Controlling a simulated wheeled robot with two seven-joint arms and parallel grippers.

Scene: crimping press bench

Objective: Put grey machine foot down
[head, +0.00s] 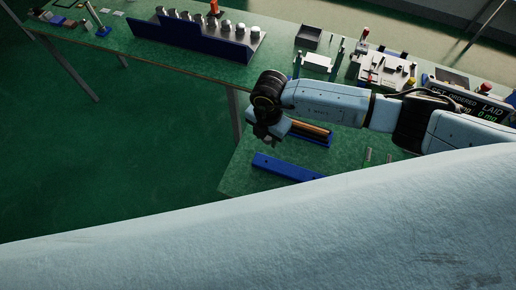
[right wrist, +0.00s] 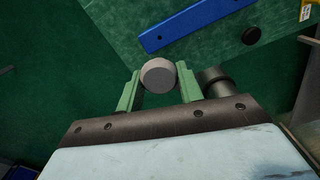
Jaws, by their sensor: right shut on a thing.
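The grey machine foot (right wrist: 159,74) is a short round grey piece held between the green fingertips of my right gripper (right wrist: 160,90) in the right wrist view. The fingers are shut on its sides. In the head view my right gripper (head: 267,138) hangs near the left edge of the near green bench part (head: 238,178). The foot is hard to make out there. In the right wrist view the foot appears above the bench surface, close to its edge; its exact height cannot be told. My left gripper is not in view.
A blue bar (head: 286,168) lies on the near bench; it also shows in the right wrist view (right wrist: 195,22). A black disc (right wrist: 251,35) lies beside it. A blue rack (head: 190,35) with several grey round pieces stands at the back. A display (head: 465,100) stands at the right.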

